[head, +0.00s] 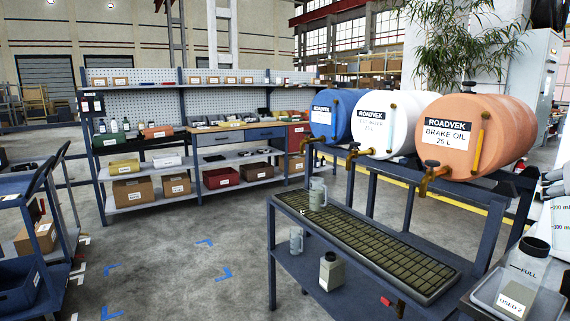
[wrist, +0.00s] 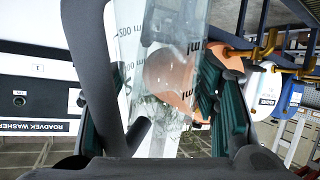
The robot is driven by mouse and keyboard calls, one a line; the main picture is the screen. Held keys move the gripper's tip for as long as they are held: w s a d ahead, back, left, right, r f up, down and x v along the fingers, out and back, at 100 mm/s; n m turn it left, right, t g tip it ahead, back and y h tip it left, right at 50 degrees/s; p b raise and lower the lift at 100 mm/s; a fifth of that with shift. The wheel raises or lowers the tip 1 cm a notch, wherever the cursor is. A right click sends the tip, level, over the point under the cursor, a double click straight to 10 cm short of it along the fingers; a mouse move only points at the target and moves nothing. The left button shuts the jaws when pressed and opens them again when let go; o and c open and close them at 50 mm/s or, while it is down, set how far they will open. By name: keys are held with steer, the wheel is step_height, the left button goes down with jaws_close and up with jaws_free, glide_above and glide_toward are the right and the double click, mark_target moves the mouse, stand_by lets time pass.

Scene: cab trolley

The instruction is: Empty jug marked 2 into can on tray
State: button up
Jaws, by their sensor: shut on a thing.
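My gripper (wrist: 155,88) is shut on a clear jug (wrist: 178,45) with ml marks, seen close up in the wrist view. In the head view only part of my gripper (head: 554,182) and the jug (head: 558,235) show at the right edge. A translucent can (head: 524,268) with a FULL line and a USED label stands on a grey tray (head: 484,301) at the lower right. The jug is beside and above the can in the picture, with its lower part hidden.
Another clear jug (head: 317,194) stands on the drip grate (head: 375,242) under blue, white and orange drums (head: 470,130). A small jug (head: 296,240) and a grey can (head: 331,271) are on the shelf below. A trolley (head: 35,250) stands at left; the floor between is clear.

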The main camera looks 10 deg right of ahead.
steer(key=shift+w+d+r+m+t+h+b, duration=0.15)
steer(key=shift+t+h+b, duration=0.35)
steer(key=shift+b, duration=1.5)
steer(key=shift+w+a+m+t+h+b, duration=0.1)
steer(key=shift+m+t+h+b, duration=0.4)
steer(key=shift+b, duration=1.55)
steer(key=shift+w+d+r+n+t+h+b, duration=0.1)
steer(key=shift+t+h+b, duration=0.4)
steer(key=shift+b, duration=1.5)
steer(key=shift+r+m+t+b, duration=0.1)
steer(key=shift+m+t+b, duration=0.3)
steer(key=shift+b, duration=0.75)
